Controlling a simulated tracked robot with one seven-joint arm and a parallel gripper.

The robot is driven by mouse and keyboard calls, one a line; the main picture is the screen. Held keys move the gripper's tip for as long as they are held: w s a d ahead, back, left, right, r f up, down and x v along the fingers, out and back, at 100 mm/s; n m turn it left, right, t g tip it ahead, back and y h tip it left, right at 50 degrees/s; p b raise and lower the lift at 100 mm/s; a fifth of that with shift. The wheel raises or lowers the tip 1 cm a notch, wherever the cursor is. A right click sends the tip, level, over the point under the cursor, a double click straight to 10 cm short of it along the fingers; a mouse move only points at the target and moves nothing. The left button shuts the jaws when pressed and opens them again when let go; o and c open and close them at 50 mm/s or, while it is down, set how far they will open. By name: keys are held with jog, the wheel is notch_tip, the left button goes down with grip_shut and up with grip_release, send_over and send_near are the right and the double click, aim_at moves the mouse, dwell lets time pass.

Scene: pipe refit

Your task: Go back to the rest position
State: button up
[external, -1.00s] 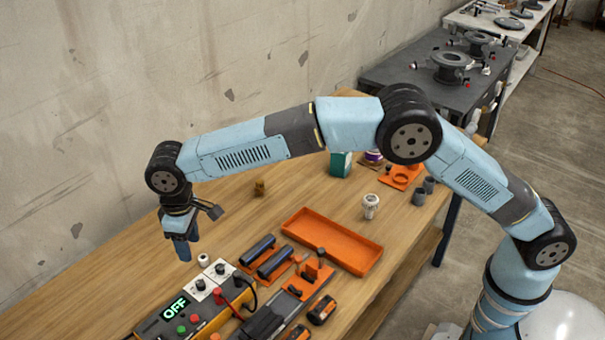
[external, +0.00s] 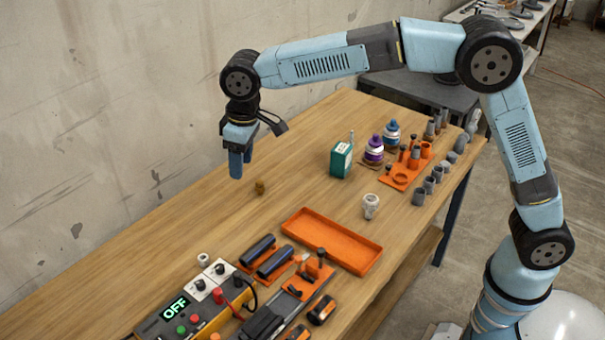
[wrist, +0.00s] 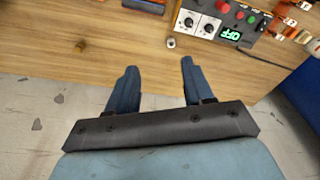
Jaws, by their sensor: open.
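My gripper (external: 239,164) hangs from the arm above the wooden bench, toward its back edge by the wall, pointing down. In the wrist view its two blue fingers (wrist: 158,88) stand apart with nothing between them. The wooden bench (external: 150,255) lies below it. No object is held.
A control box reading OFF (external: 172,308) stands at the front left with a small white fitting (external: 203,259) behind it. An orange tray (external: 345,262), a white fitting (external: 370,206), a green box (external: 341,160) and a small brown piece (external: 260,187) stand on the bench. The bench's back left is clear.

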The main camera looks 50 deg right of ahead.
jog(key=s+d+r+m+t, duration=0.1)
jog(key=s+d+r, duration=0.4)
jog(key=s+d, duration=0.5)
jog(key=s+d+r+m+t, duration=0.1)
jog(key=s+d+r, duration=0.45)
jog(key=d, duration=0.85)
jog(key=s+d+f+m, duration=0.1)
jog(key=s+d+f, duration=0.1)
jog(key=s+d, duration=0.2)
jog(key=s+d+f+m+t, duration=0.1)
jog(key=s+d+f, duration=0.2)
jog(key=s, duration=0.8)
jog(key=s+d+f+t, duration=0.1)
jog(key=s+d, duration=0.3)
jog(key=s, duration=0.4)
jog(key=shift+s+d+f+m+h, duration=0.15)
jog(key=shift+d+f+m+h, duration=0.25)
jog(key=shift+f, duration=0.35)
